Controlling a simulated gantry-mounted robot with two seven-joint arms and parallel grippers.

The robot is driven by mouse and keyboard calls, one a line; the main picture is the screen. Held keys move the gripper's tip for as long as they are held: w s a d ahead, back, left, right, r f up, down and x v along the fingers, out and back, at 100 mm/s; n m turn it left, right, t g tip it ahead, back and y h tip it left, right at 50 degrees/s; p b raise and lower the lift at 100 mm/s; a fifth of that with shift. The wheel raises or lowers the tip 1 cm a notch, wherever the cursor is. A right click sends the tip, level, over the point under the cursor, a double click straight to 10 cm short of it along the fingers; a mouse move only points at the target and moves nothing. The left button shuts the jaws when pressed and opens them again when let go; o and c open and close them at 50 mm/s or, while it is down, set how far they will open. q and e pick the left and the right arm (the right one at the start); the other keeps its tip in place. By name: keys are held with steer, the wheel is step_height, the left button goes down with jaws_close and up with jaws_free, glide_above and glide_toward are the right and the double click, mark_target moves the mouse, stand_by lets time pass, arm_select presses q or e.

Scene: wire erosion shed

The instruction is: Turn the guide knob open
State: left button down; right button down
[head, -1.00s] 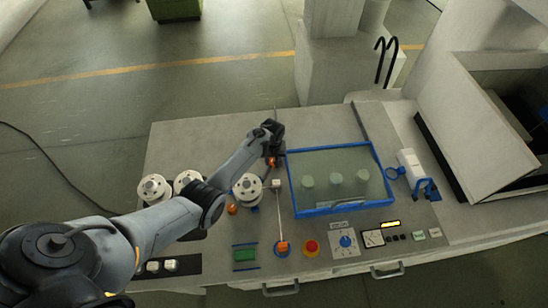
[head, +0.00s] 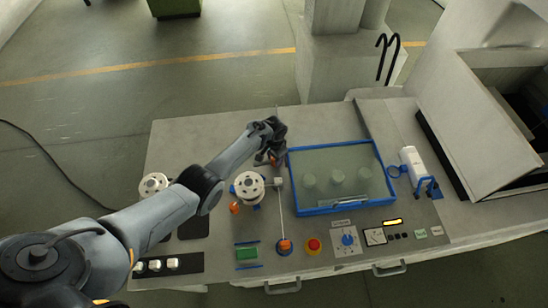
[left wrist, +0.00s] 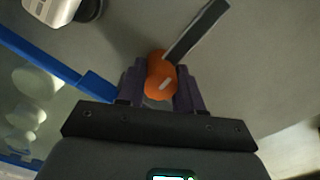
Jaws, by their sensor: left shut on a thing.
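The guide knob (left wrist: 160,82) is orange with a white mark on its face. In the left wrist view it sits between the two dark fingers of my left gripper (left wrist: 161,92), which is shut on it. A flat dark bar (left wrist: 196,32) runs up and right from the knob. In the head view my left gripper (head: 268,160) is at the back of the bench, just left of the blue-framed tank, and mostly covers the orange knob. My right gripper is not in view.
The blue-framed tank (head: 293,190) with pale cylinders inside stands right of the gripper. A white spool (head: 249,187) and a thin post are nearer. The front panel has a red button (head: 314,244), a blue dial (head: 347,240) and another orange knob (head: 285,245).

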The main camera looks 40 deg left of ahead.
arm_select(q)
steer(key=shift+m, duration=0.6)
steer(key=c, duration=1)
jaws_free()
steer(key=shift+r, duration=0.5)
step_height(320, 180, up, 9)
steer(key=p, duration=0.3)
steer(key=shift+f, duration=0.2)
steer(key=shift+r, duration=0.6)
